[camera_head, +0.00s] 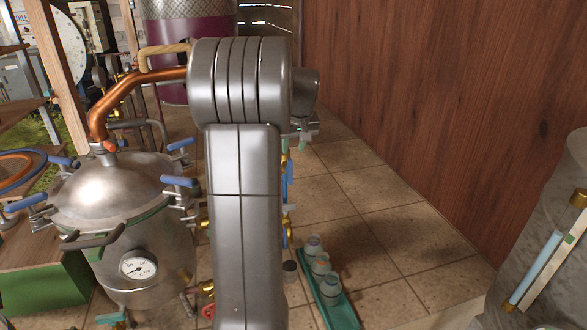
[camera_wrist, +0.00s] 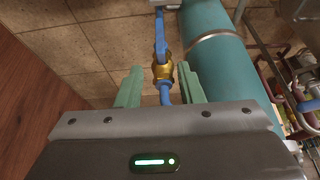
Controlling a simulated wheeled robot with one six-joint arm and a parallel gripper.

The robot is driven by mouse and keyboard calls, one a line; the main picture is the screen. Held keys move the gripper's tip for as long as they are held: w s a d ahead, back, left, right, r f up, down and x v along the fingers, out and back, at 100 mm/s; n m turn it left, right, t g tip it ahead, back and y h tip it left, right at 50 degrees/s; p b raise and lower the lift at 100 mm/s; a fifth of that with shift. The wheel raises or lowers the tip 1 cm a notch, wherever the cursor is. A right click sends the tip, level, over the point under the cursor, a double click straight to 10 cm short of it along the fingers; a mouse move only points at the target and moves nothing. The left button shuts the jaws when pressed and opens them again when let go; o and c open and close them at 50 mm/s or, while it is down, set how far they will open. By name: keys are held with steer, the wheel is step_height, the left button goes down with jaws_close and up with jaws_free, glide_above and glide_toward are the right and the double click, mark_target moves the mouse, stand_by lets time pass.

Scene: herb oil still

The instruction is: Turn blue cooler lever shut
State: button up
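In the wrist view a brass valve (camera_wrist: 162,70) has a long blue lever (camera_wrist: 160,37) running away from me, towards the top of the picture. A blue pipe or hose (camera_wrist: 166,93) leaves the valve on my side. My gripper (camera_wrist: 159,82) is open, with one green finger on each side of the valve and a gap to both. Nothing is held. In the head view my arm hides most of this area. Blue parts (camera_head: 288,190) and brass fittings show just right of the arm. I cannot tell there which one is the lever.
A teal cylinder (camera_wrist: 218,65) stands close right of my gripper in the wrist view. The steel still (camera_head: 125,215) with blue-handled clamps is left of my arm. A green tray (camera_head: 338,315) with several jars lies on the floor.

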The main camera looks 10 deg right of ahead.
mark_target(291, 163)
steer(key=p+x, duration=0.1)
steer(key=x, duration=1)
steer(key=shift+f, duration=0.2)
jaws_close()
